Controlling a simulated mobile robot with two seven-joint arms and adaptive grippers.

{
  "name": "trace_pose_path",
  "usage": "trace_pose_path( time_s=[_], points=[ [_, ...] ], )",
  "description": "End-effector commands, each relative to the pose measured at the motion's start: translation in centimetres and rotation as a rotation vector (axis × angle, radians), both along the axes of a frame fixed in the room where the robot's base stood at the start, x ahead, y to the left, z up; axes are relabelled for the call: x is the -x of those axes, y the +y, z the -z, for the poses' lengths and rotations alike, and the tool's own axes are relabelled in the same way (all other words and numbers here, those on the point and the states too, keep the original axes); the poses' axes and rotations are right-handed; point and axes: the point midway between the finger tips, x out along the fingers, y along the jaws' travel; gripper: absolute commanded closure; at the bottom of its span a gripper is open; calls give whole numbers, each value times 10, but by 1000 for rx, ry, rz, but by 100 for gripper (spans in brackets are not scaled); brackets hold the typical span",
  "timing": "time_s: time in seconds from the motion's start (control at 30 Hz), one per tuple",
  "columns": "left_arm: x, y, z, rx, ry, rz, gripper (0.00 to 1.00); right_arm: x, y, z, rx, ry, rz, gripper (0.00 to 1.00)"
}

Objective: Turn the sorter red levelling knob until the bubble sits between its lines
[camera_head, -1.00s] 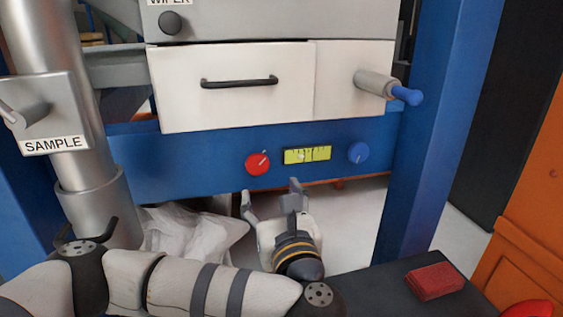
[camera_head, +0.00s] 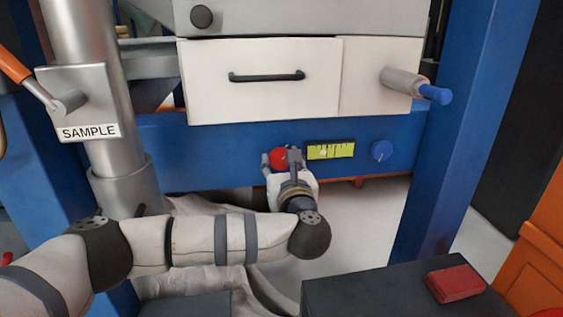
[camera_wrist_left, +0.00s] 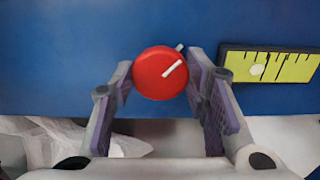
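The red levelling knob (camera_head: 279,158) sits on the blue beam, left of the yellow level (camera_head: 331,151). In the left wrist view the knob (camera_wrist_left: 160,73) has a white pointer line tilted up to the right. The level (camera_wrist_left: 268,67) there shows dark lines and a pale bubble in its left half. My left gripper (camera_head: 281,160) is at the knob. In the left wrist view its open fingers (camera_wrist_left: 163,90) stand on either side of the knob, the right finger closer; whether either touches is unclear. My right gripper is not in view.
Above are a white drawer (camera_head: 262,100) with a black handle and a blue-tipped lever (camera_head: 434,94). The SAMPLE pipe (camera_head: 100,150) stands left. A red block (camera_head: 455,283) lies on a dark surface at lower right.

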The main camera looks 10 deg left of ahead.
Motion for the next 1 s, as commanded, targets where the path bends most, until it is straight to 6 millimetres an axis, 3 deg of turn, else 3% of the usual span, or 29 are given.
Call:
trace_pose_path(
  time_s=[0.07,0.47,1.0],
  points=[
    [0,0,0,0,0,-1,86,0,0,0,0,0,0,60],
    [0,0,-1,-61,25,0,86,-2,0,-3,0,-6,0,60],
    [0,-1,-4,-485,200,0,86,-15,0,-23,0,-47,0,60]
  ],
)
